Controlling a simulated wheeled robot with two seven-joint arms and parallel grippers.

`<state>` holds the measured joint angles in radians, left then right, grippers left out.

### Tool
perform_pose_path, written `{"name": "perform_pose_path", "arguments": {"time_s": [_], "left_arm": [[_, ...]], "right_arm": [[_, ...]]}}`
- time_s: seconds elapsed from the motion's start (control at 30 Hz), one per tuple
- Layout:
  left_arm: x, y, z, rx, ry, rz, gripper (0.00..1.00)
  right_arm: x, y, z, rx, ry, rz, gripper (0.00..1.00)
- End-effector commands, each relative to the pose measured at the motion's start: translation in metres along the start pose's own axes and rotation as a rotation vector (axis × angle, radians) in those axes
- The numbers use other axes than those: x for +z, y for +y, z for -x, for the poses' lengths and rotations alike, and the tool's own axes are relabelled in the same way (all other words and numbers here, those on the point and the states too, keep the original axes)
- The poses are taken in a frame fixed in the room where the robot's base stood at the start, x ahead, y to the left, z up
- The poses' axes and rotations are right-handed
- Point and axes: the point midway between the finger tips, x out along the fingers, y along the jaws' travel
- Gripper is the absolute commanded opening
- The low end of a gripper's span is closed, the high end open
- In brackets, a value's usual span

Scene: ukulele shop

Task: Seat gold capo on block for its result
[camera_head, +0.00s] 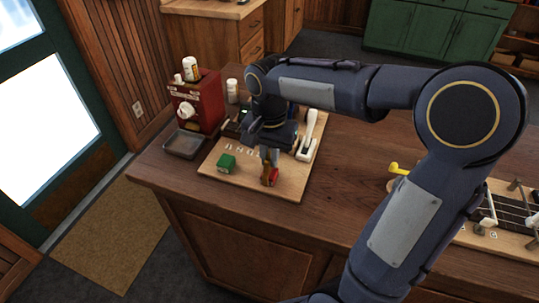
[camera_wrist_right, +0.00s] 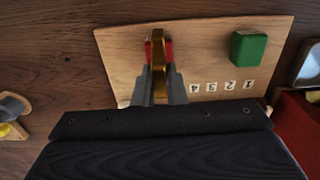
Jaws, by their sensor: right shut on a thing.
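A light wooden board (camera_head: 245,182) lies on the counter and carries a green block (camera_head: 226,163) and a red block (camera_head: 274,175). My right gripper (camera_head: 269,163) points down over the board's front part, at the red block. In the right wrist view the right gripper (camera_wrist_right: 158,85) is shut on the gold capo (camera_wrist_right: 158,48), which stands upright between its fingers. The red block (camera_wrist_right: 147,50) shows just behind and beside the capo; I cannot tell whether the capo is seated on it. The green block (camera_wrist_right: 248,47) stands apart. My left gripper is out of view.
Number tiles (camera_wrist_right: 228,85) lie on the board between the blocks and my wrist. A white lever (camera_head: 309,132) stands at the board's right side. A red dispenser (camera_head: 196,102) and a grey tray (camera_head: 184,144) are left of the board. A fretboard (camera_head: 507,212) lies far right. The front counter is clear.

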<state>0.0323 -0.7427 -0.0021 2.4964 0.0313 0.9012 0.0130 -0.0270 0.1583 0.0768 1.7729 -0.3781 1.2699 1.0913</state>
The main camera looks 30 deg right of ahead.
Motion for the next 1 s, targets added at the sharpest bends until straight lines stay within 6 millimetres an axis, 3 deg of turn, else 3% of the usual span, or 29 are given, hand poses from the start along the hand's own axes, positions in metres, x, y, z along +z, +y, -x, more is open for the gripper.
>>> {"name": "perform_pose_path", "arguments": {"time_s": [1.0], "left_arm": [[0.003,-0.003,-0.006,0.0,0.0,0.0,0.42]], "right_arm": [[0.0,0.0,-0.012,0.0,0.0,0.0,0.0]]}}
